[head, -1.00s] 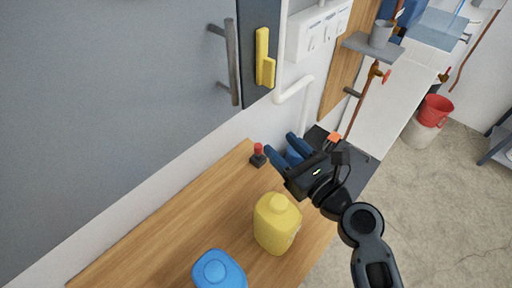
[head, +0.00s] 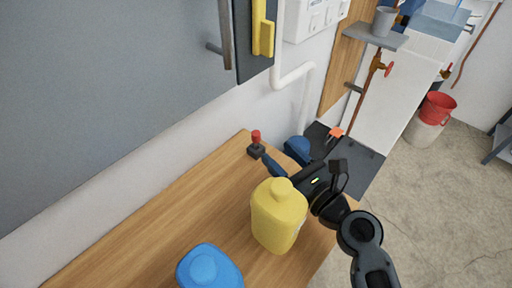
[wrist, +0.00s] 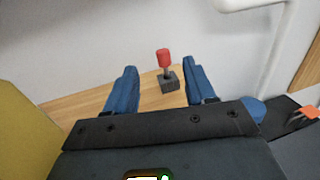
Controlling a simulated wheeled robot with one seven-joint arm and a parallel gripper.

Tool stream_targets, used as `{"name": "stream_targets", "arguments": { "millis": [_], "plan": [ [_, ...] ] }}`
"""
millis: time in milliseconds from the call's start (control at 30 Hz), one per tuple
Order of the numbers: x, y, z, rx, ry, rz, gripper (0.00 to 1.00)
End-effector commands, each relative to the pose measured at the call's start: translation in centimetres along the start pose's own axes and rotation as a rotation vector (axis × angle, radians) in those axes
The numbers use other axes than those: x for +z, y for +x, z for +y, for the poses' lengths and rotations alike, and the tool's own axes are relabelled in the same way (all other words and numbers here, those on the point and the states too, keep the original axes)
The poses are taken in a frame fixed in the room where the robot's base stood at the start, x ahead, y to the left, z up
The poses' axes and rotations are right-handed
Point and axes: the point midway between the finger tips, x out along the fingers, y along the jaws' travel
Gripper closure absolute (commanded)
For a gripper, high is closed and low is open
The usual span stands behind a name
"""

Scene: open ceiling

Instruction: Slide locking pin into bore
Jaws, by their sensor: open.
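A pin with a red head (head: 256,137) stands upright in a small dark block (head: 256,152) at the far corner of the wooden bench. In the wrist view the red head (wrist: 163,57) and its block (wrist: 168,84) show between and just beyond my fingers. My gripper (head: 270,162) is open and empty, with its fingers pointing at the pin; it also shows in the wrist view (wrist: 164,76). Only one blue finger shows clearly in the head view. A yellow latch-like part (head: 262,38) is on the dark cabinet edge. I cannot make out a bore.
A yellow jug (head: 277,220) stands close beside my gripper, and a blue-lidded thing (head: 208,268) is nearer on the bench (head: 165,235). A blue object (head: 298,149) is beyond the bench. The grey cabinet (head: 110,90) overhangs at left.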

Motion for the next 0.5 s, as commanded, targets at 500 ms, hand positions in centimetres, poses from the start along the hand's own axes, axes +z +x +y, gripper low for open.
{"name": "stream_targets", "arguments": {
  "millis": [500],
  "plan": [
    [-1.6,2.6,0.0,0.002,0.001,-0.001,0.45]
  ]
}}
